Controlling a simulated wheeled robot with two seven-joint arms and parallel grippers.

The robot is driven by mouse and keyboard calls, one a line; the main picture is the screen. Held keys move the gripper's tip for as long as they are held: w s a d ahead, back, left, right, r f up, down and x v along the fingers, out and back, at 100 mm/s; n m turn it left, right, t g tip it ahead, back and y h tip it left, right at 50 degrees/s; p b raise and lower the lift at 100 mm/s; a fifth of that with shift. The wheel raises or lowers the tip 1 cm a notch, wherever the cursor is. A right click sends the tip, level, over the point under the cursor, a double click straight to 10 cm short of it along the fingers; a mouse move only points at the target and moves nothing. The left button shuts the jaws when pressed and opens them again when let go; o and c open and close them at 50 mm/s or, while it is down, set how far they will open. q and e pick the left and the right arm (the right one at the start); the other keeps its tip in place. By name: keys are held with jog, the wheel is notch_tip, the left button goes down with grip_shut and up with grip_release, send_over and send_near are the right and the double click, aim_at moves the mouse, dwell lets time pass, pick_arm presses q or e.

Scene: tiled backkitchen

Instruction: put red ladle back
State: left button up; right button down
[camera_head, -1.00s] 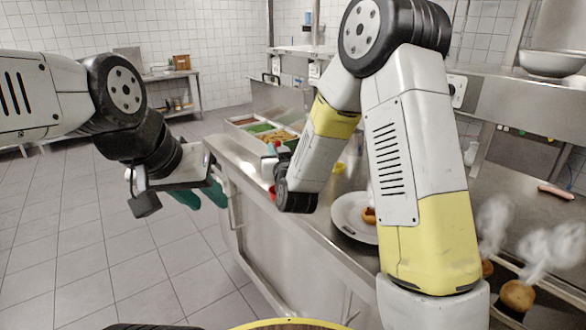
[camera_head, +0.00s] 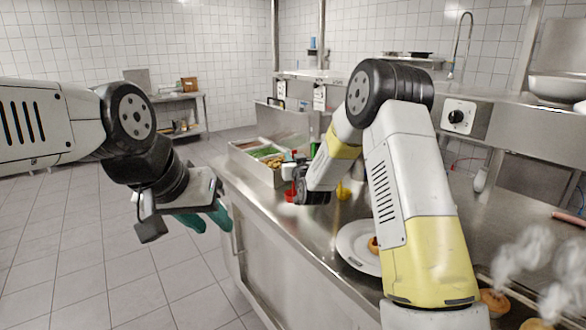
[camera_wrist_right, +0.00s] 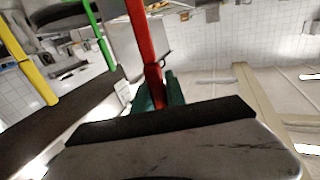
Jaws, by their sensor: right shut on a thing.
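The red ladle shows in the right wrist view as a long red handle (camera_wrist_right: 143,40). The teal fingers of my right gripper (camera_wrist_right: 160,95) are shut around its lower part in that view. The ladle's other end is out of that view. In the head view my right wrist hides most of the gripper above the counter's far left part. My left gripper (camera_head: 205,220) hangs left of the counter, with its two teal fingers apart and nothing between them.
A green handle (camera_wrist_right: 101,36) and a yellow handle (camera_wrist_right: 36,72) are left of the red one. On the counter (camera_head: 300,235) are a white plate (camera_head: 352,250), food trays (camera_head: 262,153), a small red item (camera_head: 291,195) and a yellow one (camera_head: 343,191). Steaming buns (camera_head: 495,302) are at front right.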

jog(key=shift+w+d+f, duration=0.1)
jog(key=shift+w+f, duration=0.05)
jog(key=shift+f, duration=0.75)
jog(key=shift+w+f, duration=0.1)
jog(key=shift+f, duration=0.8)
jog(key=c, duration=1.4)
grip_release()
jog(key=shift+f, duration=0.15)
jog(key=shift+o, duration=0.2)
